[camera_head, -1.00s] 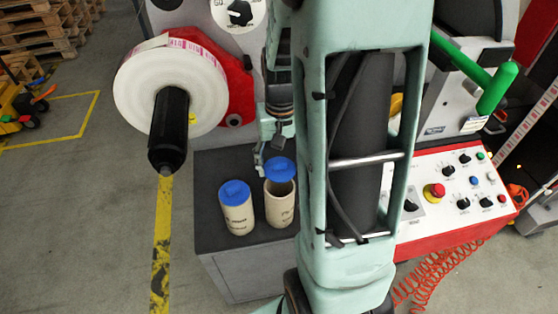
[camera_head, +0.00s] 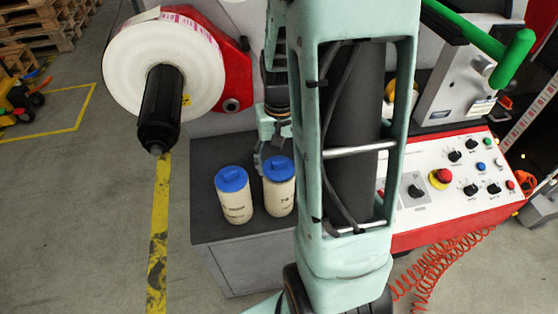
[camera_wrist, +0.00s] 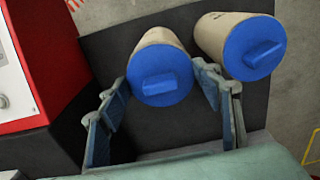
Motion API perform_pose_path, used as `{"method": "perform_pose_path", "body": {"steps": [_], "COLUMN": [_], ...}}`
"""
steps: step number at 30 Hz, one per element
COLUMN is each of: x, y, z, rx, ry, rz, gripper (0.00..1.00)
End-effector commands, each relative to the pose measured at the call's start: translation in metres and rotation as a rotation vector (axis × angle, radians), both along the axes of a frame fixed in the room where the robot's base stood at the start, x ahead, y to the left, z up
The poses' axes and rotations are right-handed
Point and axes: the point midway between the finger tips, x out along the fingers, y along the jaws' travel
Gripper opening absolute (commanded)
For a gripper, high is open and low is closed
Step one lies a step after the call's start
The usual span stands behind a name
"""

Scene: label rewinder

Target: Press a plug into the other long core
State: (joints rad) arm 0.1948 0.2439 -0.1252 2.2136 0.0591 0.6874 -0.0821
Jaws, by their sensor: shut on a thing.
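Two long beige cores stand upright on the dark cabinet top, each with a blue plug at its upper end. The left core (camera_head: 236,208) has its plug (camera_head: 232,178) seated level on top. The right core (camera_head: 280,200) has its plug (camera_head: 279,168) over its mouth, with no gap visible between them. My gripper (camera_head: 268,160) is at this right plug. In the wrist view my gripper's fingers (camera_wrist: 160,85) stand on both sides of the right core's plug (camera_wrist: 160,87), shut on it. The left core's plug (camera_wrist: 255,48) is outside the fingers, at upper right.
The dark cabinet top (camera_head: 215,232) has some bare room around the cores. A white label roll (camera_head: 165,65) on a black spindle (camera_head: 160,108) is behind left. A control panel (camera_head: 455,180) with a red button is at right. My arm hides the middle.

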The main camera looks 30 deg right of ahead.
Motion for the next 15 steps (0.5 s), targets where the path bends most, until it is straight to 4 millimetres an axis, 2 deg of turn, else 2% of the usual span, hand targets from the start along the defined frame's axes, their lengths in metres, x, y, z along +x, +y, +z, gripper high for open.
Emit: {"method": "perform_pose_path", "body": {"steps": [4, 15], "x": [-0.0001, 0.0], "y": [0.0001, 0.0001], "z": [-0.0076, -0.0081], "rx": [0.0, 0.0], "ry": [0.0, 0.0], "rz": [0.0, 0.0], "gripper": [0.37, 0.37]}}
